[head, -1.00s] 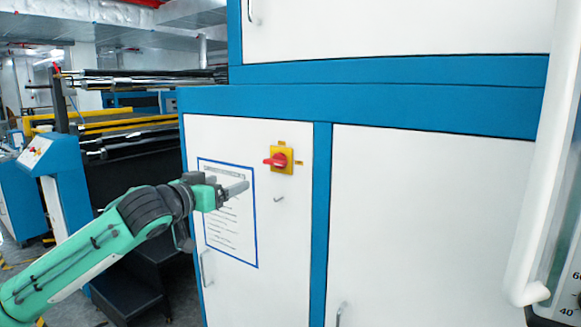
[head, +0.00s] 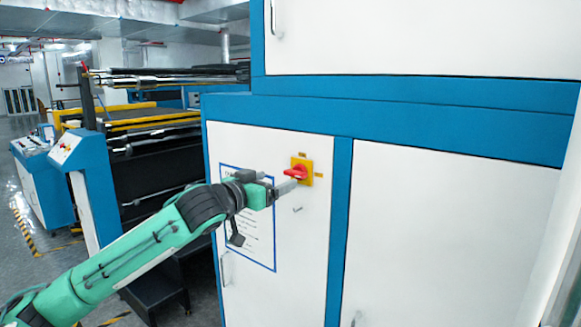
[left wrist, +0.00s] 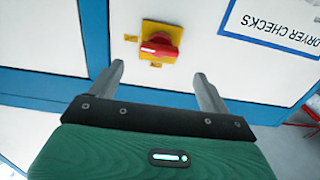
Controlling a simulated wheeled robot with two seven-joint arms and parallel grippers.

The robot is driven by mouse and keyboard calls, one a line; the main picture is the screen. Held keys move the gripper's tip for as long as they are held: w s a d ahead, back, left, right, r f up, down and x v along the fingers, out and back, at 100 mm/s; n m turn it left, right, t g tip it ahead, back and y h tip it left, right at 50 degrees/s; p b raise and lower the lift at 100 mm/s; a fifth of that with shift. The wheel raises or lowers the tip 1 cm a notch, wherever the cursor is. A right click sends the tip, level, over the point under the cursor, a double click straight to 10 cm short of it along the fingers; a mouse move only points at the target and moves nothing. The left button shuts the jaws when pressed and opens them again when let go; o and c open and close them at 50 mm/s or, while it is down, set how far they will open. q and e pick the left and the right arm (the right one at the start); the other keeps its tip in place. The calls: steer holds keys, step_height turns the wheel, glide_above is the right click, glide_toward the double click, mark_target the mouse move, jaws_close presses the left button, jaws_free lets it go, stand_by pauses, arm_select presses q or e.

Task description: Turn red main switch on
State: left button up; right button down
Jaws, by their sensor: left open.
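The red main switch (head: 296,172) is a red rotary knob on a yellow plate (head: 308,179), mounted on the white cabinet door. In the head view its handle lies about sideways. My left gripper (head: 287,186) is at the lower left of the knob, its fingers pointing at it. In the left wrist view the red knob (left wrist: 158,46) on its yellow plate shows ahead, between and beyond the two open fingertips (left wrist: 160,72). My right gripper is not in view.
A paper checklist (head: 262,240) in a blue frame is on the same door, partly behind my left gripper. A door handle (head: 226,268) is below. Blue cabinet framing (head: 340,230) borders the door. Machine rollers (head: 160,150) and a blue console (head: 85,180) stand at left.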

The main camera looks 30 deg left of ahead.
mark_target(292, 174)
arm_select(q)
steer(key=w+p, duration=0.1)
steer(key=w, duration=0.3)
steer(key=w+p, duration=0.1)
steer(key=w, duration=0.1)
steer(key=shift+w+d+r+p, duration=0.1)
steer(key=shift+w+d+p, duration=0.1)
steer(key=shift+d+p, duration=0.15)
steer(key=shift+w, duration=0.45)
steer(key=c, duration=1)
